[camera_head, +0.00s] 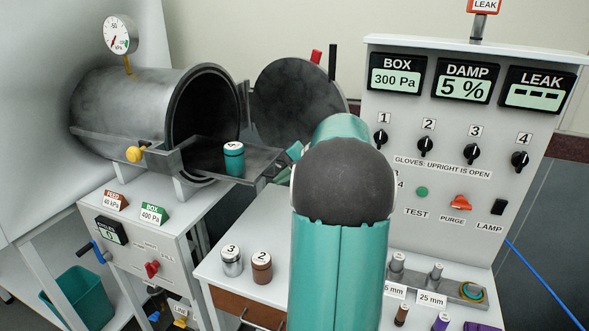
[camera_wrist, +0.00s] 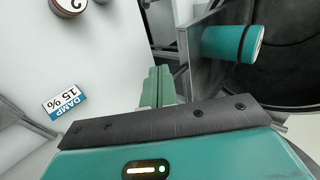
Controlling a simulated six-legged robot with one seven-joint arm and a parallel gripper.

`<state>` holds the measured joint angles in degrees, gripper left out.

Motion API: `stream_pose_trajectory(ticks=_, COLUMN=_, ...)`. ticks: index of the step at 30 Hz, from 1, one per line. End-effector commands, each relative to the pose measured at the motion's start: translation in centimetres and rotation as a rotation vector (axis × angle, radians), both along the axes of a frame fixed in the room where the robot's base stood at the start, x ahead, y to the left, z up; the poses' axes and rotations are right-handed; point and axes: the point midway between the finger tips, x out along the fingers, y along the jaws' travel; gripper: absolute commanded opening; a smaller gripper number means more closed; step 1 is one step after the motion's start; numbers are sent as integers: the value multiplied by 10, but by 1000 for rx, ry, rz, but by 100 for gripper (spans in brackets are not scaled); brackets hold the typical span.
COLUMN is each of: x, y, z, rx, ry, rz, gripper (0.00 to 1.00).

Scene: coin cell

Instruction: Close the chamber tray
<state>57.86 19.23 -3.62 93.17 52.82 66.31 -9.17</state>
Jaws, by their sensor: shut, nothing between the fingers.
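The chamber tray (camera_head: 262,163) is a dark grey shelf sticking out of the open mouth of the grey cylindrical chamber (camera_head: 130,105). A teal canister (camera_head: 233,158) stands upright on it. My gripper (camera_head: 287,165) is at the tray's outer end, mostly hidden behind my arm in the head view. In the wrist view its teal fingers (camera_wrist: 158,75) are shut and empty, beside the end of the tray (camera_wrist: 212,82). The canister (camera_wrist: 228,43) also shows there. I cannot tell whether the fingers touch the tray.
The round chamber door (camera_head: 295,95) stands open behind the tray. Canisters 3 (camera_head: 231,260) and 2 (camera_head: 262,266) stand on the white bench below. The control panel (camera_head: 455,150) stands at the right. A pump cabinet (camera_head: 150,245) is under the chamber.

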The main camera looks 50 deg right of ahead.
Motion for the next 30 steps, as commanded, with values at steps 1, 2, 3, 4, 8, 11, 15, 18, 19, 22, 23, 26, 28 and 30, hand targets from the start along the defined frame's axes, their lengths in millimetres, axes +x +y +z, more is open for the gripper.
stream_pose_trajectory(ticks=1, x=8, y=3, z=-6, rx=1, ry=0, rz=3, gripper=0)
stream_pose_trajectory(ticks=2, x=14, y=4, z=-4, rx=0, ry=0, rz=3, gripper=0)
stream_pose_trajectory(ticks=3, x=20, y=6, z=-3, rx=-1, ry=0, rz=4, gripper=0)
stream_pose_trajectory(ticks=4, x=25, y=7, z=-3, rx=-2, ry=-1, rz=3, gripper=0)
stream_pose_trajectory(ticks=8, x=38, y=11, z=-3, rx=-1, ry=2, rz=4, gripper=0)
stream_pose_trajectory(ticks=11, x=42, y=12, z=-3, rx=-1, ry=2, rz=2, gripper=0)
stream_pose_trajectory(ticks=15, x=43, y=12, z=-3, rx=-1, ry=2, rz=1, gripper=0)
stream_pose_trajectory(ticks=18, x=43, y=12, z=-3, rx=-1, ry=2, rz=1, gripper=0)
stream_pose_trajectory(ticks=19, x=43, y=12, z=-3, rx=-1, ry=2, rz=1, gripper=0)
stream_pose_trajectory(ticks=22, x=43, y=12, z=-3, rx=-1, ry=2, rz=2, gripper=0)
stream_pose_trajectory(ticks=23, x=44, y=13, z=-3, rx=-1, ry=2, rz=2, gripper=0)
stream_pose_trajectory(ticks=26, x=48, y=14, z=-3, rx=-1, ry=1, rz=2, gripper=0)
stream_pose_trajectory(ticks=28, x=53, y=15, z=-3, rx=0, ry=1, rz=3, gripper=0)
stream_pose_trajectory(ticks=30, x=62, y=18, z=-3, rx=-1, ry=1, rz=5, gripper=0)
